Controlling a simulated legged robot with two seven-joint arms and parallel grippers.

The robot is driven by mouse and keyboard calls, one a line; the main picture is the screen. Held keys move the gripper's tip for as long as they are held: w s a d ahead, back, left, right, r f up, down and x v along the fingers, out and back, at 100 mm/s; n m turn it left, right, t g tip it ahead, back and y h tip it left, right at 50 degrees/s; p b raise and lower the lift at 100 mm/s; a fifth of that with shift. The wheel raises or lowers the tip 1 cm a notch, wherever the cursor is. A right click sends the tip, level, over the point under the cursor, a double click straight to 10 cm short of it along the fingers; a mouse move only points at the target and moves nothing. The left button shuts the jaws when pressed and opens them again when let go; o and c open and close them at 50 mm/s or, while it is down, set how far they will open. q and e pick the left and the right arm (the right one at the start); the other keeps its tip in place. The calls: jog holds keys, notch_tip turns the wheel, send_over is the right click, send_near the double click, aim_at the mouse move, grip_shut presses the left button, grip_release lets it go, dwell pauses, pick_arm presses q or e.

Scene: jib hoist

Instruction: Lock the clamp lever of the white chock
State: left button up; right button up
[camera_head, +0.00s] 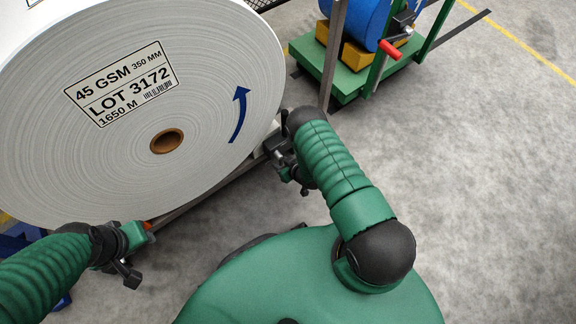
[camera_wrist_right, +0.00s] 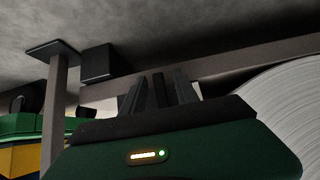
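A big white paper roll (camera_head: 205,85) fills the left of the head view, with a lot label and a blue arrow on its face. I cannot make out the white chock or its clamp lever clearly. My right gripper (camera_wrist_right: 160,82) points at a grey rail beside the roll in the right wrist view; a dark upright piece shows between its fingers, and whether they grip it is unclear. In the head view it is dark and partly hidden by my arm, at the roll's right edge. My left gripper (camera_head: 146,230) is at the roll's lower edge, beside a small orange-red part (camera_head: 147,225); its fingers are unclear.
A green cart (camera_head: 345,82) with a blue drum (camera_head: 362,22) and a red handle (camera_head: 389,48) stands at the back. A grey post (camera_head: 333,55) rises beside it. A black block (camera_wrist_right: 97,63) adjoins the rail in the wrist view. The floor at right is clear.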

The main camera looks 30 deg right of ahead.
jog(key=p+v, duration=0.7)
jog(key=v, duration=0.9)
jog(key=shift+p, duration=0.3)
